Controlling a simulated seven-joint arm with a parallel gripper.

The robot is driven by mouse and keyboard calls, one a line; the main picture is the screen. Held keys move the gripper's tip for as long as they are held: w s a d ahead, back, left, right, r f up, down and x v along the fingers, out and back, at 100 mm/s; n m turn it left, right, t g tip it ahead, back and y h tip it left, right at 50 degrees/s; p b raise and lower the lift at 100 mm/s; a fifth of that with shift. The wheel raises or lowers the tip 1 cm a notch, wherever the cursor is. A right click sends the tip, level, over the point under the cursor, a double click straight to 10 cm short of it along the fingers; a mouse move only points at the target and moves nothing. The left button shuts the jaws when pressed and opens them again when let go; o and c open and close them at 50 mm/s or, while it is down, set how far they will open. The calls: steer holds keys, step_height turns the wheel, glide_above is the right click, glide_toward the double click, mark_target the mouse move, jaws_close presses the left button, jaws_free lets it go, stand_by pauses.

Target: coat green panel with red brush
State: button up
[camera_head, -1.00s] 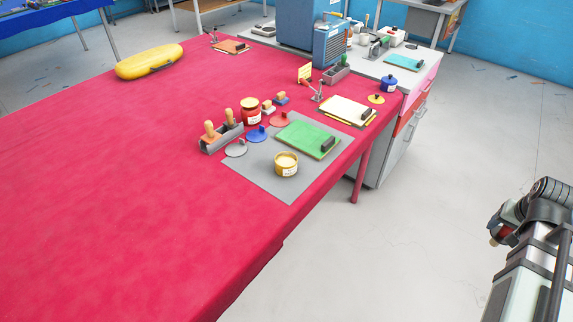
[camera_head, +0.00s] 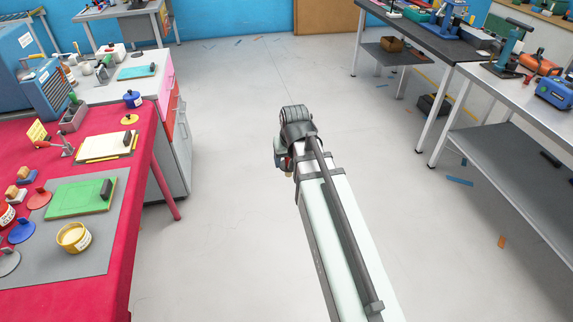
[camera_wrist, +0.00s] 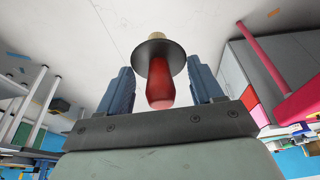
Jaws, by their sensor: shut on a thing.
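The green panel (camera_head: 80,199) lies flat on a grey mat (camera_head: 55,260) on the red-covered table, with a dark block (camera_head: 106,188) at its right edge. An open yellow tin (camera_head: 73,237) stands in front of the panel. In the wrist view my gripper (camera_wrist: 160,85) is shut on the red handle of the red brush (camera_wrist: 161,80). A dark round disc and pale bristles show beyond the handle. In the head view my gripper is mostly hidden by the arm, which is over open floor to the right of the table.
A white panel (camera_head: 105,146), a blue pot (camera_head: 133,99) and a grey-and-pink drawer cabinet (camera_head: 172,150) are near the table's far end. Round lids and a red tin (camera_head: 6,213) sit left of the green panel. Grey benches (camera_head: 540,120) stand at right.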

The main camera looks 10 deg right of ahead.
steer(key=shift+s+a+r+n+g+y, duration=0.3)
steer(key=shift+s+a+r+n, duration=1.5)
steer(key=shift+a, duration=8.7)
steer(key=shift+s+a+r+n+g+y, duration=0.1)
steer(key=shift+s+a+r+n+y, duration=1.05)
steer(key=shift+a, duration=9.3)
steer(key=shift+s+a+r+n+g+h, duration=0.2)
steer(key=shift+s+a+r+n, duration=2.25)
steer(key=shift+a, duration=8.05)
steer(key=shift+m, duration=0.9)
steer(key=shift+s+f, duration=0.5)
steer(key=shift+f, duration=0.4)
steer(key=shift+s+f, duration=0.5)
steer(key=shift+f, duration=0.4)
steer(key=shift+s+f, duration=0.5)
steer(key=shift+f, duration=0.4)
steer(key=shift+f, duration=0.55)
steer(key=shift+r, duration=0.1)
step_height(320, 180, up, 7)
